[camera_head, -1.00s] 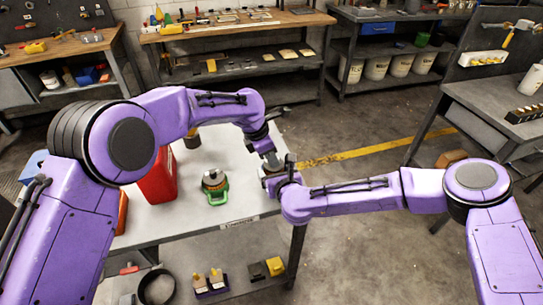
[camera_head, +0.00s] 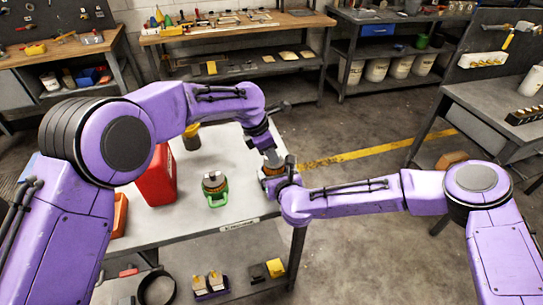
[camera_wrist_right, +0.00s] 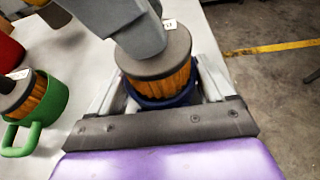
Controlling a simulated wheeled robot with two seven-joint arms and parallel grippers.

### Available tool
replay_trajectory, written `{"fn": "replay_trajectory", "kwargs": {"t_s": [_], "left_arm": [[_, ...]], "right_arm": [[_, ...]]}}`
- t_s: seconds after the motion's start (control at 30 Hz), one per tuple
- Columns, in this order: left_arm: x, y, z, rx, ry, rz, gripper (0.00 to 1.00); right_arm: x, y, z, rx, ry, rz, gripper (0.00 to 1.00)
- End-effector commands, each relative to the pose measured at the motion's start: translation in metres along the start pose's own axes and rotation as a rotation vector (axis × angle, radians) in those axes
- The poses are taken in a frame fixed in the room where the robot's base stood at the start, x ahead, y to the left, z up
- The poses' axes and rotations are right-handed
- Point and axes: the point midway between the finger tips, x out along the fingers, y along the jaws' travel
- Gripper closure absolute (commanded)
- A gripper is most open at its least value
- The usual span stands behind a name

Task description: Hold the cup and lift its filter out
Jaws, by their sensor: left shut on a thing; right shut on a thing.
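A blue cup (camera_wrist_right: 163,103) stands between the fingers of my right gripper (camera_wrist_right: 160,92), which is shut on it near the right end of the grey table (camera_head: 175,220). An orange pleated filter (camera_wrist_right: 158,80) with a grey cap rises from the cup, its pleats showing above the blue rim. Its lower end is hidden by the rim. My left gripper (camera_head: 271,157) comes down from above and is shut on the top of this filter. A green cup (camera_head: 218,198) with a similar filter (camera_wrist_right: 27,95) in it stands apart, to the left.
A red container (camera_head: 157,178) stands on the table's left part, with a dark canister (camera_head: 191,137) behind it. An orange bin (camera_head: 120,213) sits at the left edge. The table surface around the green cup is clear. Several items lie on the lower shelf.

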Motion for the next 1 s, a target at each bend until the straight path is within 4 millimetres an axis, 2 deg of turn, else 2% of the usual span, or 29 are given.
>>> {"fn": "replay_trajectory", "kwargs": {"t_s": [0.53, 0.87, 0.9, 0.93, 1.0], "left_arm": [[-0.032, 0.0, 0.012, 0.0, -0.002, 0.002, 1.0], [-0.036, 0.0, 0.013, -0.001, -0.001, 0.001, 1.0], [-0.036, 0.0, 0.013, -0.001, -0.001, 0.001, 1.0], [-0.036, 0.0, 0.013, -0.001, -0.001, 0.001, 1.0], [-0.036, 0.0, 0.013, -0.001, -0.001, 0.001, 1.0]], "right_arm": [[0.0, 0.0, -0.001, 0.0, 0.001, 0.0, 0.49], [0.0, 0.0, -0.001, 0.0, 0.002, 0.0, 0.49], [0.0, 0.0, -0.001, 0.0, 0.002, 0.0, 0.12], [0.0, 0.0, -0.001, 0.0, 0.002, 0.0, 0.02], [0.0, 0.0, -0.001, 0.0, 0.002, 0.0, 0.0]]}}
